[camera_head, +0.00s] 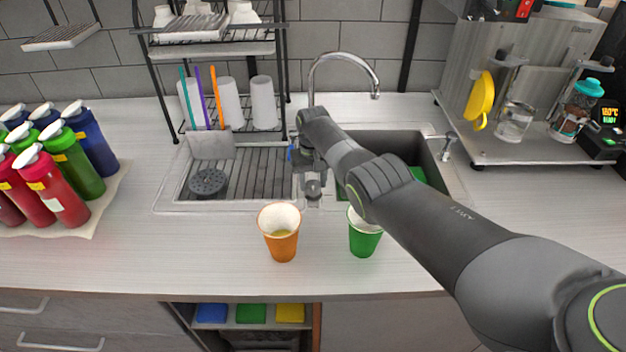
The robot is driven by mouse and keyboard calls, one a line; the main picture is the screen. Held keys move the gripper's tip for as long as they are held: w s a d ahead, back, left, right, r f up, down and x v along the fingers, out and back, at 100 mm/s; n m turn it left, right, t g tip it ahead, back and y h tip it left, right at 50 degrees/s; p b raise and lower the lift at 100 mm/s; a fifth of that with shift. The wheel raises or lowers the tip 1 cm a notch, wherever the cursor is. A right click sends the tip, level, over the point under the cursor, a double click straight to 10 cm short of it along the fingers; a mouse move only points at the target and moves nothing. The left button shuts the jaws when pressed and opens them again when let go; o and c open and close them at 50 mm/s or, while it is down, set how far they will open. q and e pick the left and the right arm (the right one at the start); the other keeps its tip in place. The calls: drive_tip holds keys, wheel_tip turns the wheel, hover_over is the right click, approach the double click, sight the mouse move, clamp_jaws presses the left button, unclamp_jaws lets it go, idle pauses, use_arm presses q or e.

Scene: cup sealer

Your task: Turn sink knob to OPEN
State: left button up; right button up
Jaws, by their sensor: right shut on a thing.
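The sink (432,160) is set into the counter, and a curved chrome faucet (345,57) rises behind it. My right arm reaches in from the right across the basin. My right gripper (312,180) points down at the divider between drainboard and basin. It is shut on a small grey knob (313,189) there, which is partly hidden by the fingers. Whether the knob stands at OPEN cannot be read. My left gripper is not in view.
An orange cup (280,235) and a green cup (364,238) stand near the front of the counter, the green one close beside my arm. Bottles (60,160) stand left, a cup rack (215,45) behind, and a metal machine (540,50) at back right.

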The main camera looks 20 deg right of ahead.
sight(313, 184)
drive_tip(key=shift+w+r+m, duration=0.1)
drive_tip(key=shift+m, duration=0.2)
drive_tip(key=o, duration=1)
drive_tip(key=shift+r, duration=0.55)
wheel_tip(313, 184, up, 5)
drive_tip(key=shift+p, duration=0.55)
drive_tip(key=shift+r+b, duration=1.55)
drive_tip(key=shift+r, duration=4.1)
drive_tip(key=shift+f, duration=0.1)
